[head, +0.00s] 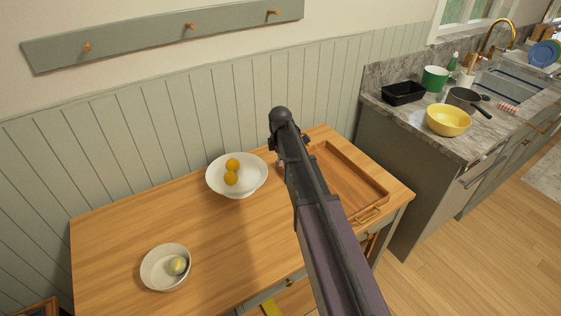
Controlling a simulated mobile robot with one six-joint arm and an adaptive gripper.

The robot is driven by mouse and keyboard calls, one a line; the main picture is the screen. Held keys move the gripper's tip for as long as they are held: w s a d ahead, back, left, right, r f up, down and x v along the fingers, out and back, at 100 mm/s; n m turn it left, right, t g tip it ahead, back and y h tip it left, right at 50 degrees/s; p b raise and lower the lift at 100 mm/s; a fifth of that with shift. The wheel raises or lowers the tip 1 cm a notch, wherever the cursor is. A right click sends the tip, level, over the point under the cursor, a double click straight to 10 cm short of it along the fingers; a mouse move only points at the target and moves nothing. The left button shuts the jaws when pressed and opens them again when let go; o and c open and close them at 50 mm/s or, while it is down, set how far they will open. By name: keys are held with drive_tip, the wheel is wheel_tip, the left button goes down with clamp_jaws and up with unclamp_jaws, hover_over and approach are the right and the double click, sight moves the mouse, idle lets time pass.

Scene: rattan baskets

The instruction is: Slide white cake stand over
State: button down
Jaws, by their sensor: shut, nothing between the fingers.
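The white cake stand (213,181), a shallow footed dish, stands upright on the wooden table (120,235) near the back wall. Two oranges (231,172) lie in it. My arm reaches up from the bottom of the picture, to the right of the stand. My gripper (279,160) is mostly hidden behind my own arm link; only a small part shows past its left edge, just right of the stand. It is shut and empty. Whether it touches the stand cannot be told.
A white bowl (150,272) with a pale round item sits at front left. A wooden tray (372,178) lies on the table's right side, partly behind my arm. Bare tabletop lies left of the stand. A counter (405,125) stands beyond the right edge.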

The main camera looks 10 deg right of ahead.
drive_tip(key=shift+f+b, duration=3.5)
drive_tip(key=shift+f, duration=0.3)
drive_tip(key=shift+w+a+r, duration=0.1)
drive_tip(key=shift+a, duration=0.95)
drive_tip(key=shift+w+a, duration=0.1)
drive_tip(key=shift+a, duration=0.9)
